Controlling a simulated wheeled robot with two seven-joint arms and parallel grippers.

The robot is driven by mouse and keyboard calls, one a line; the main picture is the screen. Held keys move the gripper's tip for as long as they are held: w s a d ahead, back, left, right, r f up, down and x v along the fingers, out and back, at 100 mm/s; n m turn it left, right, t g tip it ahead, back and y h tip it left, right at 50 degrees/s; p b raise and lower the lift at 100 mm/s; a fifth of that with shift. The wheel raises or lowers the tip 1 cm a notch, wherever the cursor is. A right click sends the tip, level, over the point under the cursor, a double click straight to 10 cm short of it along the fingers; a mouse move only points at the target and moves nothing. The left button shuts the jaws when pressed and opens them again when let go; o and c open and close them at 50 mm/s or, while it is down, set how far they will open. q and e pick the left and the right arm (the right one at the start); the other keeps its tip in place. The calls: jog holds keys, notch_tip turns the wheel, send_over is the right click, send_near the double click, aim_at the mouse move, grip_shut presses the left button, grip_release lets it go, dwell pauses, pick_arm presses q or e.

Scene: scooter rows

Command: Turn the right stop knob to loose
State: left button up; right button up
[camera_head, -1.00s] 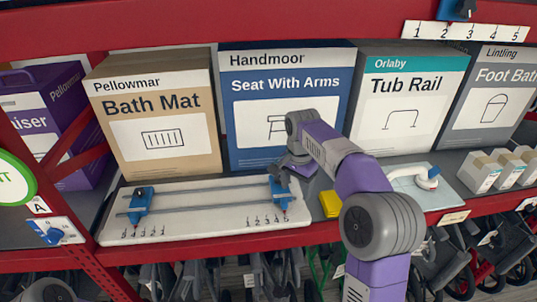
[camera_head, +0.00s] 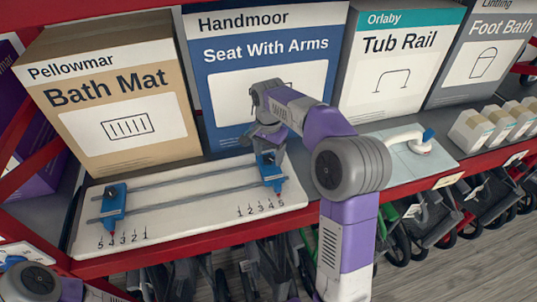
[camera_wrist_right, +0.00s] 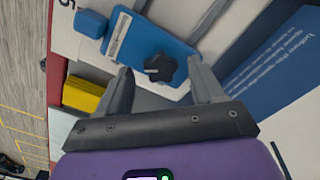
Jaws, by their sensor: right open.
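The white board (camera_head: 200,222) on the shelf carries two rods, with a blue left stop (camera_head: 112,207) and a blue right stop (camera_head: 271,175). The right stop's pointer is by the 5 of its scale. In the right wrist view, the right stop (camera_wrist_right: 145,42) has a black star-shaped knob (camera_wrist_right: 160,68). My right gripper (camera_head: 267,143) is over the right stop. In the wrist view its open fingers (camera_wrist_right: 160,76) lie on either side of the knob, with gaps showing. Part of my left arm shows at the lower left; its gripper is out of view.
The Bath Mat box (camera_head: 110,100) and Seat With Arms box (camera_head: 262,60) stand close behind the board. A white rail with a blue end (camera_head: 410,142) and small boxes (camera_head: 490,125) are to the right. A yellow block (camera_wrist_right: 87,90) lies beside the board.

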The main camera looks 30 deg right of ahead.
jog(key=shift+f, duration=0.25)
jog(key=c, duration=1.1)
jog(key=shift+o, duration=0.2)
